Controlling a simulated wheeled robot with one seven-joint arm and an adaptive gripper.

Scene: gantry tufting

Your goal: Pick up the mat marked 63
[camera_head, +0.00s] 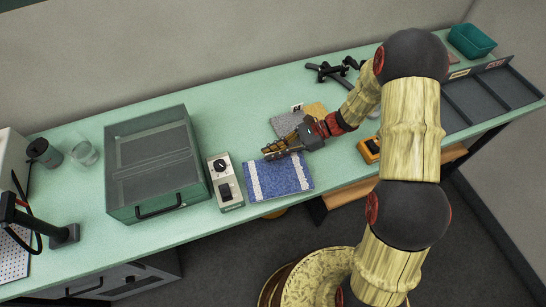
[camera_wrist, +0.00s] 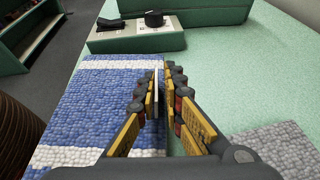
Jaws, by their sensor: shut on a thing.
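A blue mat with white bands (camera_head: 283,180) lies on the green bench, its front edge close to the bench's front edge. It fills the left of the wrist view (camera_wrist: 95,115). My gripper (camera_head: 270,152) is at the mat's back edge. In the wrist view the gripper's fingers (camera_wrist: 164,80) are closed together at the mat's right edge, with a thin white upright piece, seen edge-on, between them. I cannot read a number on this mat. A grey mat (camera_head: 286,125) and a tan mat (camera_head: 315,110) lie behind my gripper; a small white tag stands by them, its mark too small to read.
A control box (camera_head: 225,182) stands just left of the blue mat, with a large green glass-topped case (camera_head: 155,165) beyond it. A yellow device (camera_head: 369,150) lies to the right. Black clamps (camera_head: 335,70) and a dark divided tray (camera_head: 485,97) are farther right.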

